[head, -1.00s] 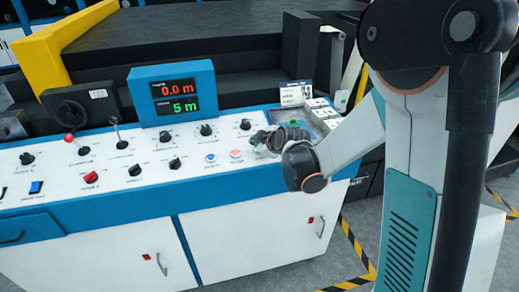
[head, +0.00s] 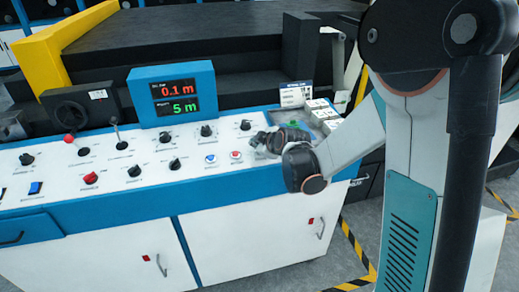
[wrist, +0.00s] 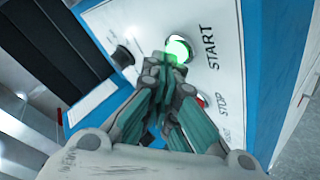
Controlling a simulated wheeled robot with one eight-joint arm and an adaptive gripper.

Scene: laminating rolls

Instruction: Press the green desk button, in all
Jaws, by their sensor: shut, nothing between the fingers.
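The green button (wrist: 179,48) glows brightly in a pale ring beside the word START in the wrist view. My gripper (wrist: 168,62) is shut and empty, with its fingertips at the lower edge of that button. Whether they touch it I cannot tell. A red button (wrist: 202,100) marked STOP is partly hidden behind the fingers. In the head view my gripper (head: 257,140) is low over the right part of the white console top (head: 60,183). I cannot make out the green button there.
The display (head: 178,97) on the console reads 0.1 m above 5 m. A blue button (head: 211,158), a red button (head: 236,156) and several black knobs stand left of my gripper. A small sign (head: 296,94) and a tray with pale blocks (head: 316,104) are behind it.

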